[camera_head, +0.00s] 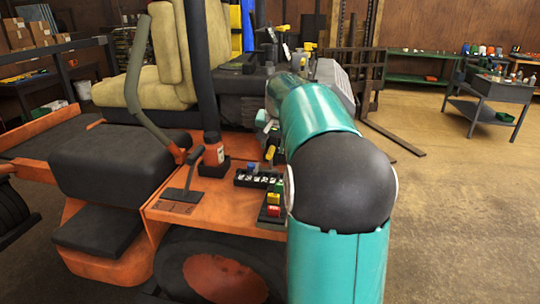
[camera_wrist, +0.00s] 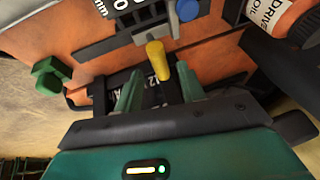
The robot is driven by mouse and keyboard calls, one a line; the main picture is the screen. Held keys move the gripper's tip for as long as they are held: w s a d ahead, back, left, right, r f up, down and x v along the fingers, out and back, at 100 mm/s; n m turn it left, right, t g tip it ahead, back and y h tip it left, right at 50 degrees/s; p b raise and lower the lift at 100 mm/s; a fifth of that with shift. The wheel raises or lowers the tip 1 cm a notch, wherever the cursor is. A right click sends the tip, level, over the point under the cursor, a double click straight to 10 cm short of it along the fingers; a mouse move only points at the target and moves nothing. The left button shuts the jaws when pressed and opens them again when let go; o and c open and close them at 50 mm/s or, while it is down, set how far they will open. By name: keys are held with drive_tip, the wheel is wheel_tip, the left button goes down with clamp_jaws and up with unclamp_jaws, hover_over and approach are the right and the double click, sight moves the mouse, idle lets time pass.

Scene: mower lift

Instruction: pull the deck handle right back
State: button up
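A yellow-knobbed lever (camera_wrist: 157,60), which I take to be the deck handle, stands out of a dark slotted plate in the wrist view. In the head view its yellow knob (camera_head: 270,153) shows above the orange deck, beside my arm. My gripper (camera_wrist: 158,80) is open, with one green finger on each side of the knob in the picture. I see gaps between the knob and both fingers. How far the knob reaches between them in depth is unclear. In the head view my teal arm hides much of this area.
A blue knob (camera_wrist: 187,10) on a marked black panel (camera_head: 257,180) is close by. A green block (camera_wrist: 52,72) and a drive oil bottle (camera_wrist: 280,15) flank the lever. A black pedal-like lever (camera_head: 187,190), the seat (camera_head: 150,85) and a post surround the deck. Open floor lies right.

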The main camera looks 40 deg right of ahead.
sight(272, 149)
drive_tip(key=x, duration=0.5)
drive_tip(key=shift+w+d+f, duration=0.1)
drive_tip(key=shift+w+f, duration=0.05)
drive_tip(key=shift+f, duration=0.2)
clamp_jaws()
